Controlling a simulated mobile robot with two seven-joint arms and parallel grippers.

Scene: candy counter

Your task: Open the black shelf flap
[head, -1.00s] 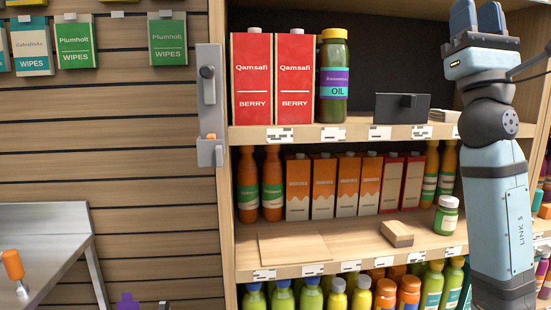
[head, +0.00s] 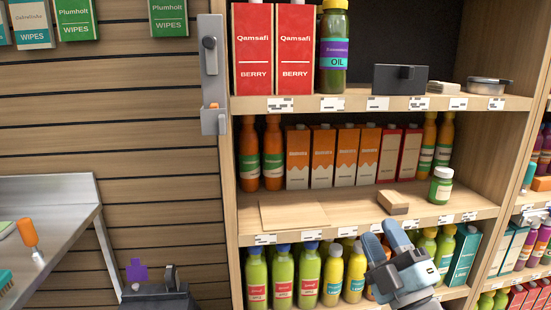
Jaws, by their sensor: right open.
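The black shelf flap (head: 399,79) is a small dark panel with a dark knob near its top. It stands upright at the front of the top shelf, to the right of the green oil bottle (head: 333,48), and looks closed. My right gripper (head: 383,236) is low in the head view, in front of the lower shelf bottles. Its two blue fingers point up, are apart and hold nothing. It is well below the flap and apart from it. My left gripper does not show.
The middle shelf (head: 345,221) carries a wooden block (head: 393,203), a flat board (head: 293,215) and a green-labelled jar (head: 440,186). Red cartons (head: 252,50) stand left of the flap, a round tin (head: 488,86) right of it. A metal table (head: 45,190) is at left.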

